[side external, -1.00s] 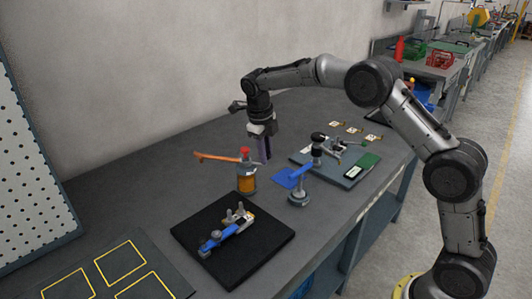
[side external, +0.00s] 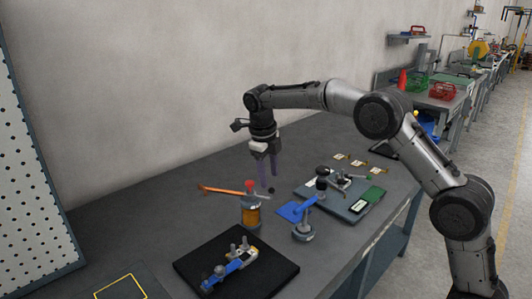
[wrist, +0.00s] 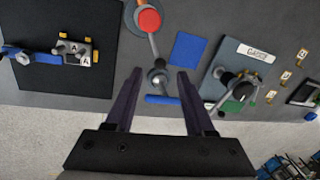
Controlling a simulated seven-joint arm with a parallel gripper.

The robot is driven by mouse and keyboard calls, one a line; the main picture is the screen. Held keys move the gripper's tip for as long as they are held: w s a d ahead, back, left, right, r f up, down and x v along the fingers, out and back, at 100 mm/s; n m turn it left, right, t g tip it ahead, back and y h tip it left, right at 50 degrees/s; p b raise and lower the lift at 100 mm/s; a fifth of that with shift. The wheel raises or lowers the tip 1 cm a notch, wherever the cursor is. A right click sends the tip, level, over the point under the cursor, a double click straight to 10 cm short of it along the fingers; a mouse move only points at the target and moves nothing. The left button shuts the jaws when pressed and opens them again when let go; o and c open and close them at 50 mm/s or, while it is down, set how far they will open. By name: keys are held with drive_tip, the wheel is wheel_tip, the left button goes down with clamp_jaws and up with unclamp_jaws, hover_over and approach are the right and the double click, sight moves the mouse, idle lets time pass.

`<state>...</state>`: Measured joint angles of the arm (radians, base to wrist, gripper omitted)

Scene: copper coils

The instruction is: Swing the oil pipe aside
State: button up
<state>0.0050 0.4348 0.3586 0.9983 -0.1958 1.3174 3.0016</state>
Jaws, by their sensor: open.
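An amber oil jar (side external: 251,214) with a red cap stands on the bench. A thin pipe lies across its top: an orange length (side external: 220,190) points left and a short grey end points right. In the wrist view the red cap (wrist: 149,20) is at the top, with a grey rod running down from it. My gripper (side external: 268,188) is open and empty, fingers pointing down just right of the cap. In the wrist view its fingertips (wrist: 159,73) straddle a grey ball-topped post (wrist: 158,84) in the picture; contact cannot be told.
A stand with a blue lever (side external: 305,207) is right of the jar, beside a blue pad (side external: 291,211). A black mat (side external: 199,264) with a blue clamp lies in front. A grey board (side external: 340,208) with a fixture is at right. The bench behind the jar is clear.

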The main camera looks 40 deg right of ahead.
wheel_tip(320, 180, up, 9)
drive_tip(key=a, duration=0.1)
drive_tip(key=shift+s+a+f, duration=0.15)
drive_tip(key=shift+a, duration=0.2)
